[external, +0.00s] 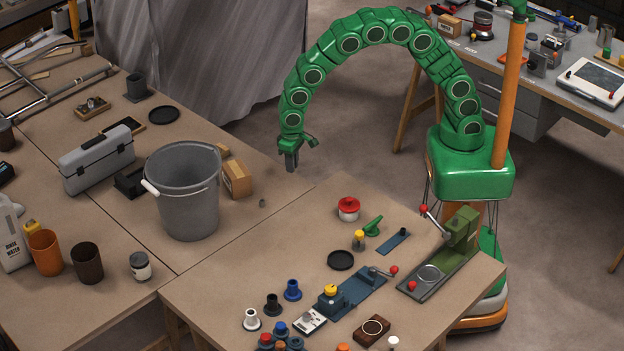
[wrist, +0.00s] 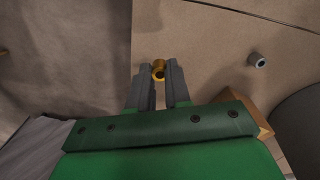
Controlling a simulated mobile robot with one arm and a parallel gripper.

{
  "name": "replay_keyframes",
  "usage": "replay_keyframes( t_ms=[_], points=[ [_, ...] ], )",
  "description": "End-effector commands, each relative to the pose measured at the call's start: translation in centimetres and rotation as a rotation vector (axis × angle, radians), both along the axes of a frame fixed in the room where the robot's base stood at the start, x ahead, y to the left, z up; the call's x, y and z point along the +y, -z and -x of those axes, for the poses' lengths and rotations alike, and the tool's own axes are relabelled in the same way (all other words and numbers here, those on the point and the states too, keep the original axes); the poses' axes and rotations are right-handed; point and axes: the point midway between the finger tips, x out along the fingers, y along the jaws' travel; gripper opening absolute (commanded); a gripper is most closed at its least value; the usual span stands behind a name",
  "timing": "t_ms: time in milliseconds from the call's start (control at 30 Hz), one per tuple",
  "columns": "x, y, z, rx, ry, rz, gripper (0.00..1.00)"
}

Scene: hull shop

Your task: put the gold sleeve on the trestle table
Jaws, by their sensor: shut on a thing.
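My gripper (external: 291,160) hangs in the air near the far edge of the bucket-bearing table (external: 120,215), fingers pointing down. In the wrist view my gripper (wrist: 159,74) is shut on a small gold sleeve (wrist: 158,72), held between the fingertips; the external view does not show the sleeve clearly. Another table (external: 240,275) adjoins in front. I cannot tell which is the trestle table.
A grey bucket (external: 185,205) and a cardboard box (external: 236,178) stand left of my gripper. The front table holds a red-lidded tin (external: 348,209), a green press (external: 450,250) and several fittings. Its left rear corner is clear. A drawer bench (external: 500,80) stands at the back right.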

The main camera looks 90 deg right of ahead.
Motion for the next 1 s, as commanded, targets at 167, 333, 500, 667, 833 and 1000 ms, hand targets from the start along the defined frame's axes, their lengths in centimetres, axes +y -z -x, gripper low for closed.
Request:
replay_keyframes(
  t_ms=[167, 333, 500, 667, 833, 1000],
  points=[
    [0.2, 0.8, -0.8, -0.002, 0.0, 0.0, 0.0],
    [0.2, 1.2, -1.0, -0.001, 0.0, 0.0, 0.0],
    [0.3, 2.8, -1.3, 0.003, 0.0, 0.001, 0.0],
    [0.3, 4.5, -1.4, 0.0, -0.001, 0.0, 0.0],
    [0.3, 4.7, -1.4, -0.002, -0.001, 0.0, 0.0],
    [0.3, 4.8, -1.4, -0.001, -0.001, 0.0, 0.0]
  ],
)
